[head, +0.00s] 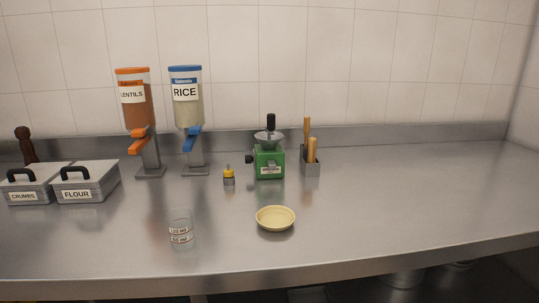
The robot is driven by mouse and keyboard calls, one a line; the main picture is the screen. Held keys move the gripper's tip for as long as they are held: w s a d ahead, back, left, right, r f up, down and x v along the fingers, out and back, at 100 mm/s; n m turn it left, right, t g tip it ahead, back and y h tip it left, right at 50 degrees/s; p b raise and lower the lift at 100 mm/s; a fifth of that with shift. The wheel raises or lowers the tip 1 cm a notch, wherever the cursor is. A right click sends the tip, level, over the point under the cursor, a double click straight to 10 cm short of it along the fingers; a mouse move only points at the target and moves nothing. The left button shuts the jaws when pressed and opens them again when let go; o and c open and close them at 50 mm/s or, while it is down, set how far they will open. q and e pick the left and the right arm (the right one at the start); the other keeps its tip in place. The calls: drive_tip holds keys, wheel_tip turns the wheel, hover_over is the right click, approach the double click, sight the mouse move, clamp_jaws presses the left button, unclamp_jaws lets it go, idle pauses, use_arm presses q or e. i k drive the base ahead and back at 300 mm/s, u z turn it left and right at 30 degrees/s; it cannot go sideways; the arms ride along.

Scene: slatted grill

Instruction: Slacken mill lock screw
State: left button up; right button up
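A green mill (268,162) stands on the steel counter, right of centre towards the back. It has a grey funnel-shaped hopper (268,137) on top and a black upright handle (271,121) above that. A dark knob (250,160) sticks out of the mill's left side; I cannot tell whether this is the lock screw. A pale label is on the mill's front. Neither of my grippers is in view.
A small yellow-topped bottle (229,177) stands left of the mill, and a grey holder with wooden-handled tools (311,162) stands right of it. A cream bowl (275,218) and clear measuring cup (181,234) are in front. Dispensers (188,110) stand back left. The counter's right side is clear.

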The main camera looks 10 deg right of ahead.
sight(248, 159)
drive_tip(key=k, duration=0.5)
drive_tip(key=u, duration=1.5)
drive_tip(key=i, duration=1.05)
drive_tip(key=z, duration=2)
